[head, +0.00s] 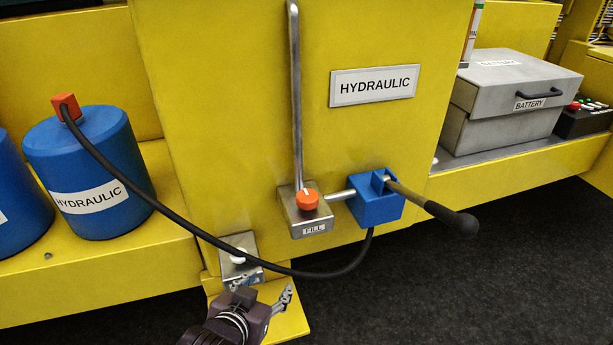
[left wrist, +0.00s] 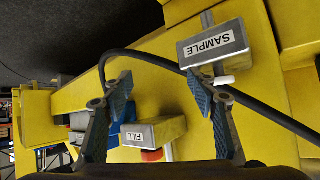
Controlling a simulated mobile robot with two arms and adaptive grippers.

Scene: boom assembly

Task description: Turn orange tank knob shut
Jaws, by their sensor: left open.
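The orange knob (head: 307,199) sits on the front of a grey metal block labelled FILL (head: 312,230), on the yellow panel. A white line marks the knob's face. In the left wrist view the knob (left wrist: 152,155) shows only partly, at the edge of the FILL block (left wrist: 150,132). My left gripper (head: 266,296) is open and empty, below and left of the knob in the head view, clear of it. In the left wrist view its two fingers (left wrist: 158,85) stand wide apart. My right gripper is not in view.
A SAMPLE block (left wrist: 212,44) with a white knob (head: 238,256) is near my left gripper. A black hose (head: 190,232) runs from the blue HYDRAULIC tank (head: 85,165) to a blue block (head: 375,205) with a lever (head: 435,208). A grey pipe (head: 295,90) rises from the FILL block.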

